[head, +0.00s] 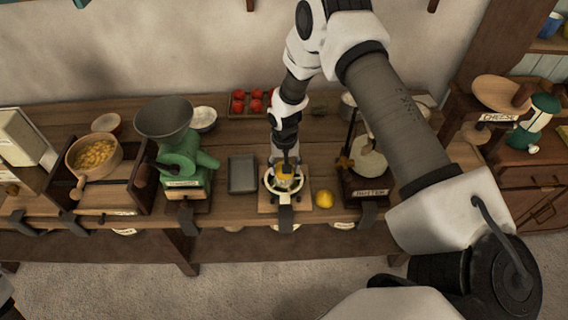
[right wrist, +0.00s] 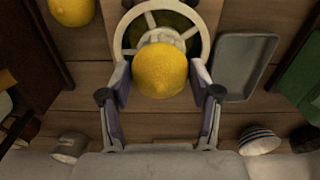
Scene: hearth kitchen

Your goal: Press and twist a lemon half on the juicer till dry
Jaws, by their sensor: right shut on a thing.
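The juicer is a pale ring with spokes (head: 268,184) on a wooden stand at the table's front edge; its ring (right wrist: 124,42) is also at the top of the right wrist view. My right gripper (head: 284,170) reaches down over it from behind. In the right wrist view, its two fingers close on the sides of a yellow lemon half (right wrist: 160,72), rounded side toward the camera. The lemon half overlaps the ring in that view. Its cut face and any contact with the juicer's cone are hidden.
A whole lemon (head: 324,199) lies right of the juicer. A grey tray (head: 243,174) lies left of it, then a green grinder (head: 180,160). The butter stand (head: 366,185) is further right. Red fruit in a crate (head: 238,103) and a bowl (head: 204,118) stand behind.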

